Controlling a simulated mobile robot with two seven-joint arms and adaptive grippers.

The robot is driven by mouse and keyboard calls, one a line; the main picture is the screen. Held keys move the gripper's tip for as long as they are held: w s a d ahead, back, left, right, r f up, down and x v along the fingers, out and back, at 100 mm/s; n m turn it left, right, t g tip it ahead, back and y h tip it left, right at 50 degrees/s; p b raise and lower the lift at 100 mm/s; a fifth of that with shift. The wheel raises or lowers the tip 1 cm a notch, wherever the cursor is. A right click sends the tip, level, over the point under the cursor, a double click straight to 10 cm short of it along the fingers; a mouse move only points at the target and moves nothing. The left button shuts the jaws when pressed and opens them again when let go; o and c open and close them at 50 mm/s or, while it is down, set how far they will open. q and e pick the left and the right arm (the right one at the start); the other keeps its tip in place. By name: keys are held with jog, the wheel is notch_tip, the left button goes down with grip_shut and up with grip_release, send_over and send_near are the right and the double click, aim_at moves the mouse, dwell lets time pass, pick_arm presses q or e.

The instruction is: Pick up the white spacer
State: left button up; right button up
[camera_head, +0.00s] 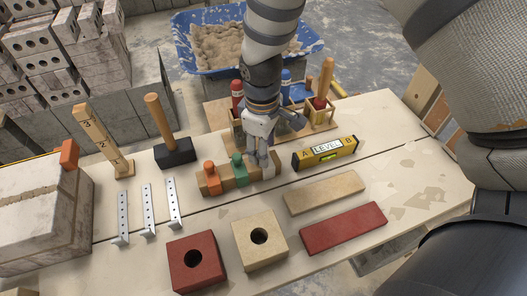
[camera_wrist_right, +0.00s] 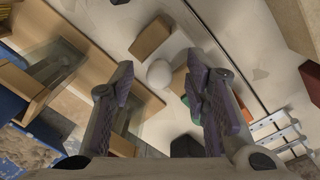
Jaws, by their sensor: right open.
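The white spacer (camera_wrist_right: 159,73) shows as a pale rounded top between the spread fingertips of my right gripper (camera_wrist_right: 160,80) in the wrist view. In the head view the white spacer (camera_head: 268,169) stands at the right part of a wooden rack (camera_head: 225,185), largely hidden by my right gripper (camera_head: 261,156). The gripper points down over it, open, with nothing held. I cannot tell whether a finger touches it. An orange spacer (camera_head: 212,178) and a green spacer (camera_head: 238,169) stand in the same rack to the left. My left gripper is not in view.
A yellow level (camera_head: 325,152) lies close to the rack's right. A wooden caddy (camera_head: 218,113) with bottles stands behind. A black-headed mallet (camera_head: 175,153) stands left. Blocks (camera_head: 260,240) and metal strips (camera_head: 147,210) lie in front. A blue tub (camera_head: 190,50) is beyond the table.

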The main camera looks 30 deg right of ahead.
jog(key=shift+r, duration=0.1)
grip_shut()
